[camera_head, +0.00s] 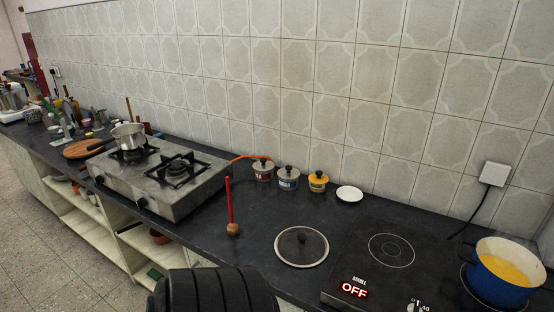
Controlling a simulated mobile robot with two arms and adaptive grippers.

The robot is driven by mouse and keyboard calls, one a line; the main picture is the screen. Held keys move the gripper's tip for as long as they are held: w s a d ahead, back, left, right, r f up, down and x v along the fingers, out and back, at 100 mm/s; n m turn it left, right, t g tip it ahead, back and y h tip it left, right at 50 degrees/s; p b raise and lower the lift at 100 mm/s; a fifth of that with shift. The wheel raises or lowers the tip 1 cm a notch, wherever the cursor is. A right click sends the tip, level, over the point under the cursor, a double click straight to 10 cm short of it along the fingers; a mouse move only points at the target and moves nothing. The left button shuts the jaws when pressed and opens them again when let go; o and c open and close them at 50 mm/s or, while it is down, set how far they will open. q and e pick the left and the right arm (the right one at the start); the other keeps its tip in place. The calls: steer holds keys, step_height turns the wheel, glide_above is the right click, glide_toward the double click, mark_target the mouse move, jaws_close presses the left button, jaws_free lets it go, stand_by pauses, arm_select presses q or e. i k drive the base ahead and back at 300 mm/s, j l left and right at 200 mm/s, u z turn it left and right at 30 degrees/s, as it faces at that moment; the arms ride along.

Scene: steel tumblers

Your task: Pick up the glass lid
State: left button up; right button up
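The round glass lid (289,250) lies flat on the dark countertop, right of centre in the head view. It has a pale metal rim and a dark knob in the middle. It is uncovered on all sides and nothing touches it from above. Neither of my grippers shows in the view. A black ribbed part, which looks like part of my own arm, fills the bottom edge to the lower left of the lid.
An induction hob (360,258) reading OFF is right of the lid, with a blue pot (497,291) beyond. A red-handled tool (230,205) stands to its left. Small lidded jars (288,182) and a white saucer (349,194) are behind. A gas stove (155,198) stands farther left.

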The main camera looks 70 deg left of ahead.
mark_target(299, 247)
steer(key=u, duration=0.45)
steer(key=k+u, duration=0.1)
steer(key=u, duration=0.35)
steer(key=j+u, duration=0.1)
steer(key=u, duration=0.35)
steer(key=k+j+u, duration=0.1)
steer(key=u, duration=0.35)
steer(key=z, duration=1.2)
steer(key=i+l+u, duration=0.25)
steer(key=u, duration=0.2)
steer(key=i+l+u, duration=0.25)
steer(key=u, duration=0.2)
steer(key=l, duration=0.1)
